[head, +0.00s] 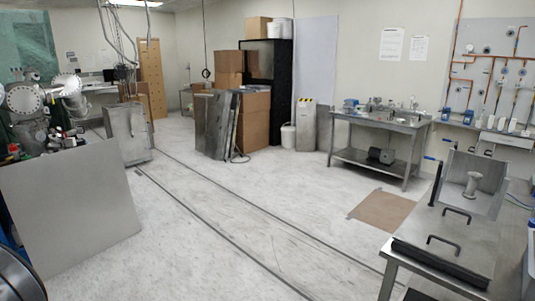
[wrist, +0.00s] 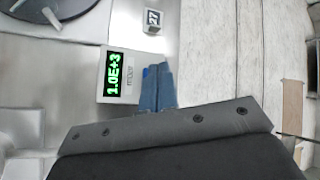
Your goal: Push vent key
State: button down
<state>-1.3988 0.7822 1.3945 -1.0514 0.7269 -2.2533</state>
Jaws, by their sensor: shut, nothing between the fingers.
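My gripper (wrist: 158,85) is in the wrist view, its two blue-grey fingers shut together and empty. The fingertips are just right of a white gauge panel (wrist: 128,78) with a green display reading 1.0E+3. A small bright blue spot (wrist: 146,72) shows at the panel's right edge, beside the fingertips. It may be the vent key, but the fingers partly cover it and I cannot tell whether they touch it. My gripper does not show in the head view.
In the wrist view, a small cube marked 27 (wrist: 152,21) sits above the fingertips, and a dark round disc (wrist: 48,8) is at upper left.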

jog(key=shift+f, duration=0.15)
dwell(0.3)
jog(key=shift+f, duration=0.3)
jog(key=shift+f, duration=0.25)
dwell(0.4)
jog(key=shift+r, duration=0.15)
jog(key=shift+d+r, duration=0.1)
jog(key=shift+r, duration=0.35)
jog(key=shift+r, duration=0.1)
notch_tip(320, 180, up, 6)
jog(key=shift+f, duration=0.1)
dwell(0.4)
